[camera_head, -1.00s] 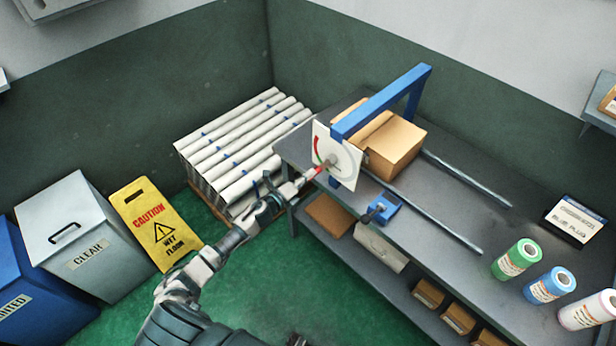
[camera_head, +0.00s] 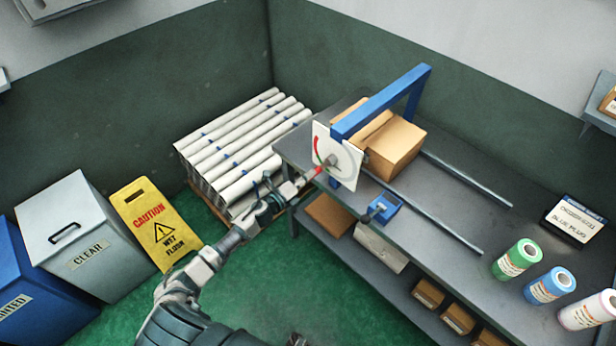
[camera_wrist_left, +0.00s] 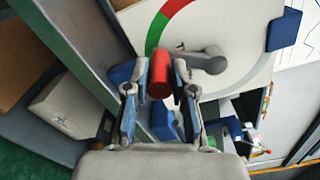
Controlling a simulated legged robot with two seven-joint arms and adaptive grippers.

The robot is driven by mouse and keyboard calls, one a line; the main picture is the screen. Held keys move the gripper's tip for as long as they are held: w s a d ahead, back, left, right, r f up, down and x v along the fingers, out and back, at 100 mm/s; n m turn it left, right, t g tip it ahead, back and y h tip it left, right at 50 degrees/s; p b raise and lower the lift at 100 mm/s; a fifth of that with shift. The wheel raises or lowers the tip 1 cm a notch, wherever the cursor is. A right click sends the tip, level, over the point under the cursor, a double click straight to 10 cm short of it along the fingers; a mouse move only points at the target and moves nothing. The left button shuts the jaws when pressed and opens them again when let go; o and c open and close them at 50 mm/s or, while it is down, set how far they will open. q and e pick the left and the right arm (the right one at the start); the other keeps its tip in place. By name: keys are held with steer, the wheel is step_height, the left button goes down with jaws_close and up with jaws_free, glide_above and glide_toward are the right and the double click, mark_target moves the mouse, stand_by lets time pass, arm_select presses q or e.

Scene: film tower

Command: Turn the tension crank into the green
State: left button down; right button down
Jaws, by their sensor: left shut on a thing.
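The tension crank (camera_wrist_left: 205,61) is a grey arm with a red handle (camera_wrist_left: 159,76), set on a white dial plate (camera_head: 343,158) with a red and green arc. The plate hangs on a blue frame (camera_head: 392,98) at the near left end of the grey bench. My left gripper (camera_wrist_left: 160,90) is shut on the red handle, with one finger on each side. In the wrist view the handle lies below the green part of the arc, left of the crank's hub. In the head view my left gripper (camera_head: 307,178) reaches the dial from the left. My right gripper is not in view.
A grey bench (camera_head: 455,215) carries cardboard boxes (camera_head: 396,148), two rails, a blue block (camera_head: 383,208) and green, blue and white film rolls. A stack of white rolls (camera_head: 240,150) stands behind my arm. A yellow caution sign (camera_head: 152,222) and bins stand left.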

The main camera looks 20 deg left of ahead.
arm_select(q)
steer(key=c, duration=1)
jaws_free()
steer(key=shift+a+f, duration=0.1)
steer(key=shift+s+a, duration=0.1)
steer(key=shift+s, duration=0.05)
steer(key=v, duration=1.1)
steer(key=shift+s+a, duration=0.15)
steer(key=shift+s, duration=0.2)
